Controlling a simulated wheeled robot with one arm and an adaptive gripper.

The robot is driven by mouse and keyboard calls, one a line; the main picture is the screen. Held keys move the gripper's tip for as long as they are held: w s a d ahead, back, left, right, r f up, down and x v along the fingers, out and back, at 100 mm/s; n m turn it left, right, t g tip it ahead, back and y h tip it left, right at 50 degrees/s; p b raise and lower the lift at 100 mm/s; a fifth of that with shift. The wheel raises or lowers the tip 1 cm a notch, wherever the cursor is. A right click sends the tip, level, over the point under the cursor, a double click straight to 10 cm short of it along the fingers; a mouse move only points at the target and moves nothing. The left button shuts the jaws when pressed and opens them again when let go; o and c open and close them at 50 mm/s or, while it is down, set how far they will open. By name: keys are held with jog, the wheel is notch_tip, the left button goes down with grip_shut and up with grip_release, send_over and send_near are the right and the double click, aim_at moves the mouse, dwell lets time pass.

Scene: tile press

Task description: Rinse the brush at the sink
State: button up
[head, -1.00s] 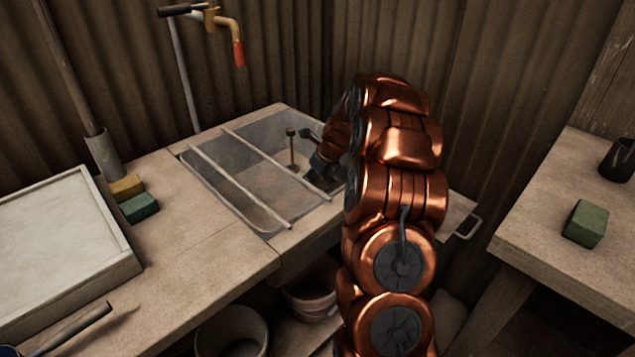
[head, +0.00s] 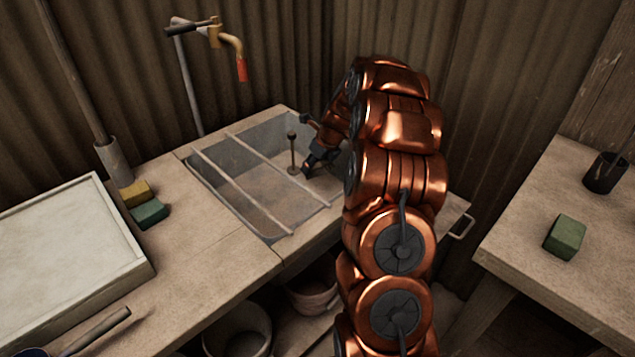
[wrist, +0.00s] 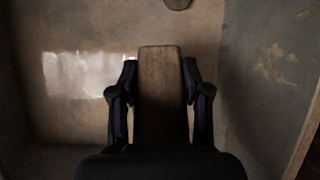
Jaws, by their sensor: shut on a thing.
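The sink (head: 262,215) is a grey rectangular basin set in the bench, with two bars across it. My gripper (wrist: 161,105) is shut on a flat brown wooden piece, which looks like the brush (wrist: 162,75), in the wrist view. The brush points away from me over the basin floor; its bristles cannot be made out. In the head view my gripper (head: 310,163) is low at the basin's far right part, beside a thin dark upright post with a round knob (head: 292,150); the brush cannot be made out there.
A brass tap with a red end (head: 241,70) stands behind the sink. Yellow (head: 136,193) and green (head: 150,214) blocks lie left of it, near a framed tray (head: 148,272). A right-hand bench holds a green block (head: 565,237) and a dark cup (head: 605,173).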

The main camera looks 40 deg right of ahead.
notch_tip(320, 180, up, 14)
jog(key=p, duration=1.3)
jog(key=shift+r, duration=0.25)
dwell(2.2)
notch_tip(320, 180, up, 4)
jog(key=p, duration=0.4)
jog(key=shift+s, duration=0.1)
dwell(0.8)
